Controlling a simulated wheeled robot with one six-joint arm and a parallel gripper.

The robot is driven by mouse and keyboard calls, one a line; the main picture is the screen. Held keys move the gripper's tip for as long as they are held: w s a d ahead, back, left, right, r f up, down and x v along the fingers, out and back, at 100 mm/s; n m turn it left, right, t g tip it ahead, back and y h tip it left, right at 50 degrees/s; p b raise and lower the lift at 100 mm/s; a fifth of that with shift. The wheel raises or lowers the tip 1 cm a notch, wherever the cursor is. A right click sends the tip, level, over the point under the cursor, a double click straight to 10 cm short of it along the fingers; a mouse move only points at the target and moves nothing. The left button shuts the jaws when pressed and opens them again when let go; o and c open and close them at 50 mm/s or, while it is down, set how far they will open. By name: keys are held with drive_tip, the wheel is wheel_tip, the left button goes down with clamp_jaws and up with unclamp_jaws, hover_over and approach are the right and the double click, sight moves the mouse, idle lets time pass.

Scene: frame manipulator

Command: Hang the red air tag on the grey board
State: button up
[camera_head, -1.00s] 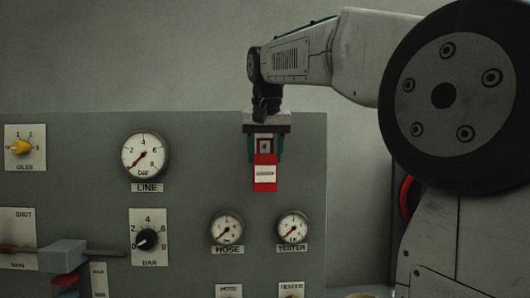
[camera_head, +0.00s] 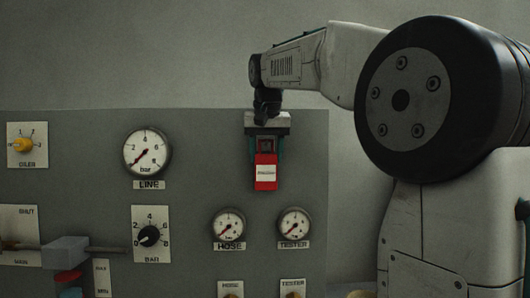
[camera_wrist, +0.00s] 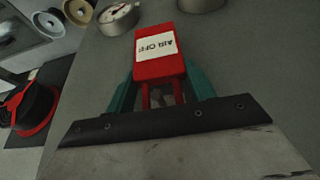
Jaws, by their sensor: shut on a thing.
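The red air tag (camera_head: 265,174) with a white label hangs down from my gripper (camera_head: 265,147), in front of the upper right part of the grey board (camera_head: 190,200). In the wrist view the tag (camera_wrist: 158,52) reads "AIR OFF" upside down, and its red frame end sits between the two teal fingers of my gripper (camera_wrist: 161,92). The fingers are shut on the tag. The tag hides the board behind it, so I cannot see a hook there or tell whether the tag touches the board.
Below the tag are the HOSE gauge (camera_head: 229,223) and TESTER gauge (camera_head: 294,223). The LINE gauge (camera_head: 147,152) and BAR knob (camera_head: 150,236) are to the left. A grey block with a rod (camera_head: 66,251) sticks out at lower left. The board around the tag is clear.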

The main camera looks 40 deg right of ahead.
idle(0.3)
drive_tip(key=o, duration=1.3)
drive_tip(key=v, duration=0.8)
drive_tip(key=s+a+f+n, duration=0.2)
drive_tip(key=s+a+f, duration=0.3)
drive_tip(key=s+f, duration=0.3)
drive_tip(key=s+a+f+n+g+y, duration=0.1)
drive_tip(key=s+a+f, duration=0.5)
drive_tip(key=f, duration=1.1)
drive_tip(key=s+a+f+n+g+y, duration=0.1)
drive_tip(key=s+a+f+n, duration=0.2)
drive_tip(key=s+f, duration=0.9)
drive_tip(key=shift+s+a+f+n, duration=0.1)
drive_tip(key=shift+a+f+n, duration=0.1)
drive_tip(key=shift+a, duration=0.4)
drive_tip(key=shift+s+a+f+n, duration=0.1)
drive_tip(key=shift+a+n, duration=0.1)
drive_tip(key=shift+a, duration=0.4)
